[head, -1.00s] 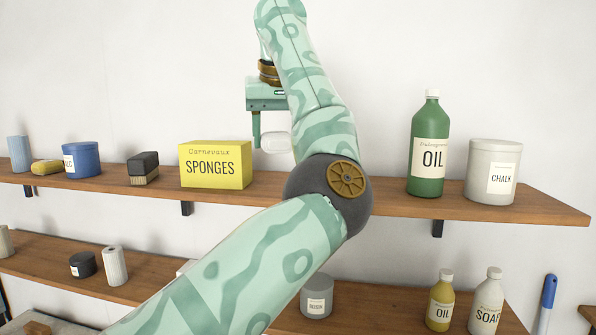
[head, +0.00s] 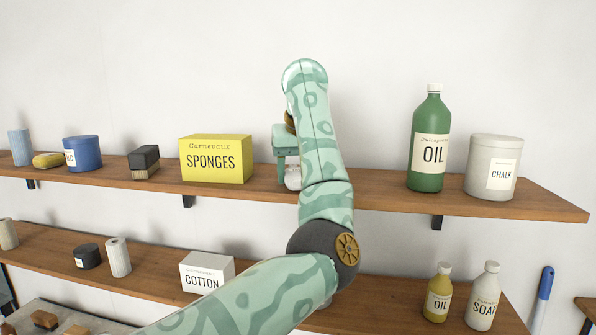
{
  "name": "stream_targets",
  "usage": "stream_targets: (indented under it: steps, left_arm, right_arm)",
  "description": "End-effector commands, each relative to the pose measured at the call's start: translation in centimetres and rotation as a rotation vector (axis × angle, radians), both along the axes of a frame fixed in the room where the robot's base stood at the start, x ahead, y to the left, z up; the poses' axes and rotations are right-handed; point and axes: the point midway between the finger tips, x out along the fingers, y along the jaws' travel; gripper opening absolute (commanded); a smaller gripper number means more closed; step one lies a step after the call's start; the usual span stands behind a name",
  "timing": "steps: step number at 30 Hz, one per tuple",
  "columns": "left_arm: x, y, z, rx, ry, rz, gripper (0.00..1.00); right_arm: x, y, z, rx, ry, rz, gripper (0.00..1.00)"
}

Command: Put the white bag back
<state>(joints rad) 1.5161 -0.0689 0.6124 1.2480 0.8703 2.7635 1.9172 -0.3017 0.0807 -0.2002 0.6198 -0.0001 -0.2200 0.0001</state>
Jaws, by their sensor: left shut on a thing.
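My left gripper (head: 290,160) is at the upper shelf (head: 390,199), just right of the yellow sponges box. It is shut on a small white thing (head: 293,178), which I take to be the white bag. The bag is low, at about the height of the shelf top; I cannot tell whether it touches the board. My own forearm hides most of the bag and part of the gripper. My right gripper is not in view.
The sponges box (head: 216,158) stands close left of the gripper. A green oil bottle (head: 427,150) and a chalk tub (head: 493,168) stand further right, with clear shelf between. A cotton box (head: 206,272) and small bottles (head: 485,299) stand on the lower shelf.

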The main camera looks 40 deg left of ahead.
Motion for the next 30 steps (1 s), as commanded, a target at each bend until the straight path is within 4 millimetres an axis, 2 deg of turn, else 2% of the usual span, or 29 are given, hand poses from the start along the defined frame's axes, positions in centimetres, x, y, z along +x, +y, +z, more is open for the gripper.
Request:
stream_targets:
  steps: [2,3,5,13,17,30]
  left_arm:
    - [0.0,0.0,-0.3,0.0,0.0,0.0,0.29]
    - [0.0,0.0,-0.3,0.0,0.0,0.0,0.6]
    - [0.0,0.0,-0.3,0.0,0.0,0.0,0.76]
    - [0.0,0.0,-0.2,0.0,0.0,0.0,0.76]
    - [-0.1,-0.2,0.7,-0.001,-0.001,-0.001,0.76]
    - [-2.4,-3.0,9.4,-0.003,-0.002,-0.001,0.76]
  right_arm:
    - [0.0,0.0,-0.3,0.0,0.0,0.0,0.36]
    - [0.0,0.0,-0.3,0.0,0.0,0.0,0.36]
    - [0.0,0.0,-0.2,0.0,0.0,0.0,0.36]
    - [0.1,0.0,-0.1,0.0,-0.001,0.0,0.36]
    - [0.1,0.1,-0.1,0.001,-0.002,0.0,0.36]
    - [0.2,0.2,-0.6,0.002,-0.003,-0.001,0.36]
